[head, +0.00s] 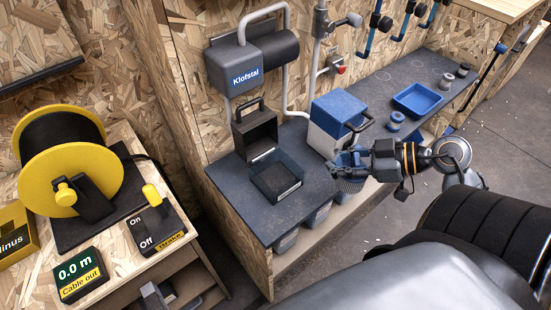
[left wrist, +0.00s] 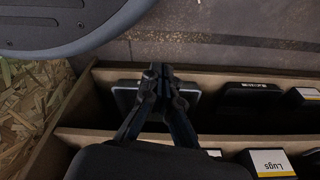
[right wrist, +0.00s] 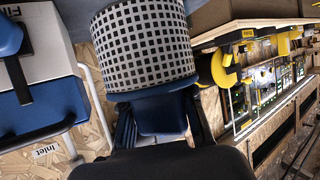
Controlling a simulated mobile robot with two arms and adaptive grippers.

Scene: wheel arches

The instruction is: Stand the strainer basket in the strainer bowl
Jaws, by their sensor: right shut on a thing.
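The strainer basket (right wrist: 145,45), a light cylinder with a grid of dark square holes, fills the top of the right wrist view. My right gripper (right wrist: 162,120) is shut on its blue end piece. In the head view the basket (head: 350,184) hangs below my right gripper (head: 347,163), in front of the white and blue box. The strainer bowl, seemingly the dark see-through box (head: 262,187), stands on the dark bench left of the basket, its black lid (head: 256,133) raised behind it. My left gripper (left wrist: 157,73) shows only in the left wrist view, its fingertips together.
The white and blue box (head: 328,132) with a handle stands between bowl and basket, towards the back. The Klofstal pump (head: 240,72) and its grey pipes rise behind the lid. A blue tray (head: 417,99) lies further right. Left, a yellow cable reel (head: 35,165) stands on another bench.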

